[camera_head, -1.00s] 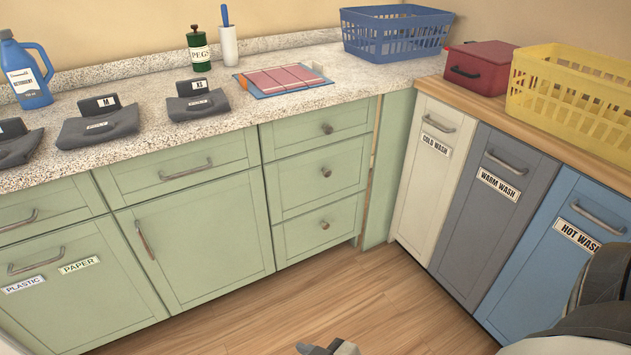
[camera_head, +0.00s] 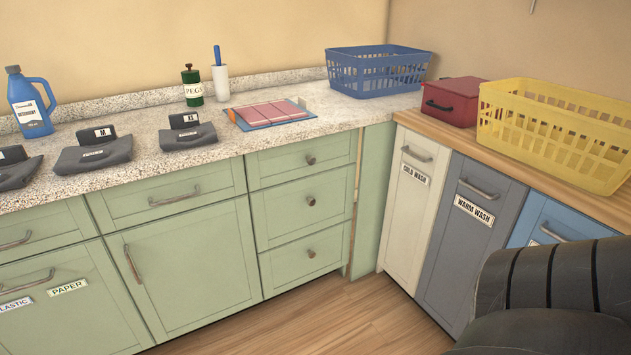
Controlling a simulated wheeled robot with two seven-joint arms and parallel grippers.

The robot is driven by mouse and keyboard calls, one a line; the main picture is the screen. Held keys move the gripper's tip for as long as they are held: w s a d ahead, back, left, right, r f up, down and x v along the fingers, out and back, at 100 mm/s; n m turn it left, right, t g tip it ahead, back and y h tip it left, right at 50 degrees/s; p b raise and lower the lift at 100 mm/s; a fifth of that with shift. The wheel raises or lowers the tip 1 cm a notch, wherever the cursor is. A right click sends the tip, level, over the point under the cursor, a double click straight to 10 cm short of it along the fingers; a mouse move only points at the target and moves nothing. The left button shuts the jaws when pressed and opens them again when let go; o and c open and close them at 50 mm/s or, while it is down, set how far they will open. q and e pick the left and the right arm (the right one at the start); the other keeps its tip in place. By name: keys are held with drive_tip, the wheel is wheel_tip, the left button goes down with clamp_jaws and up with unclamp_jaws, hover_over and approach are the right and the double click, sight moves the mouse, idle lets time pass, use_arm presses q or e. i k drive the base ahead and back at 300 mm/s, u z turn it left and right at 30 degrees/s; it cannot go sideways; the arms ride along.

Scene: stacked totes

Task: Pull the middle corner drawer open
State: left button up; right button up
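The middle corner drawer (camera_head: 302,202) is the second of three stacked green drawers beside the cabinet corner. A dark, thick arm part of mine fills the lower right and covers part of the blue hot wash front. Neither of my grippers shows in the view.
The white cold wash front (camera_head: 410,205), grey warm wash front (camera_head: 466,235) and blue front (camera_head: 555,222) stand right of the corner. The counter holds a blue basket (camera_head: 378,72), red box (camera_head: 452,102) and yellow basket (camera_head: 560,130). Bare wooden floor (camera_head: 330,320) lies before the drawers.

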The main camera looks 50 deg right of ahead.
sight(282, 213)
drive_tip(key=u, duration=1.85)
drive_tip(key=k, duration=0.15)
drive_tip(key=z, duration=2.6)
drive_tip(key=i, duration=1.25)
drive_tip(key=z, duration=0.05)
